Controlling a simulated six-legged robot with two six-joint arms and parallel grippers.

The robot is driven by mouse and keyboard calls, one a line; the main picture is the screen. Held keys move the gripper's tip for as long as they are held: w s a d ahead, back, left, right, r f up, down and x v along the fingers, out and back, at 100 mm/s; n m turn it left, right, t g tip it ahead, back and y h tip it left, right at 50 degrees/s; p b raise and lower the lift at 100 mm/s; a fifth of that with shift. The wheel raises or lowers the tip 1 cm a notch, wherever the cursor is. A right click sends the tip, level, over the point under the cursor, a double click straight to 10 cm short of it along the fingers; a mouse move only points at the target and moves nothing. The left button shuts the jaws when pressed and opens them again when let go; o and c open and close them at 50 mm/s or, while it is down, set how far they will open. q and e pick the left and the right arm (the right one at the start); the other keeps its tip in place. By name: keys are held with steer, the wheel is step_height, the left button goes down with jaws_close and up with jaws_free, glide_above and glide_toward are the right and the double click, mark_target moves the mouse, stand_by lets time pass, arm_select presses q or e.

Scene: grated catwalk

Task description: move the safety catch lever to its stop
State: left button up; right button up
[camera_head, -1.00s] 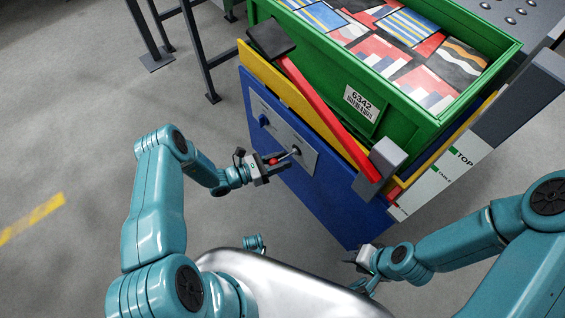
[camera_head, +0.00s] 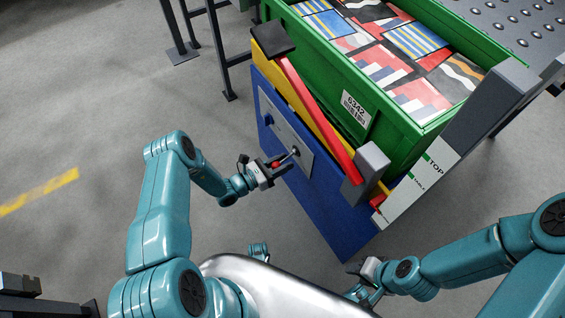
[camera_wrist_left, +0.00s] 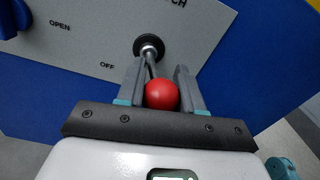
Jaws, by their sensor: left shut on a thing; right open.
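The safety catch lever is a thin metal rod with a red ball knob (camera_wrist_left: 162,95), coming out of a dark round pivot on a grey plate (camera_wrist_left: 90,38) fixed to a blue panel (camera_head: 335,225). The plate reads OPEN and OFF in the left wrist view. My left gripper (camera_head: 277,168) is shut on the lever, with its fingers (camera_wrist_left: 160,85) on both sides of the rod and knob. In the left wrist view the knob sits between the finger bases. My right gripper (camera_head: 362,280) is open and empty, low and right of the blue panel.
A green crate (camera_head: 395,128) of patterned packages stands above the panel. A red bar (camera_head: 315,115) with a black pad slants across a yellow strip. A grey post (camera_head: 480,115) with a TOP label rises at right. Open grey floor (camera_head: 80,120) lies left.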

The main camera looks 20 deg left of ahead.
arm_select(q)
steer(key=shift+s+d+r+n+t+y+p, duration=0.1)
steer(key=shift+d+n+t+y+p, duration=0.25)
steer(key=shift+n+t+y+p, duration=0.5)
steer(key=shift+d+n+t+y+p, duration=0.3)
steer(key=shift+n+y+p, duration=0.25)
steer(key=shift+y, duration=0.7)
steer(key=o, duration=1)
steer(key=p+v, duration=0.2)
steer(key=v, duration=1.4)
steer(key=shift+s, duration=0.2)
steer(key=shift+d, duration=0.15)
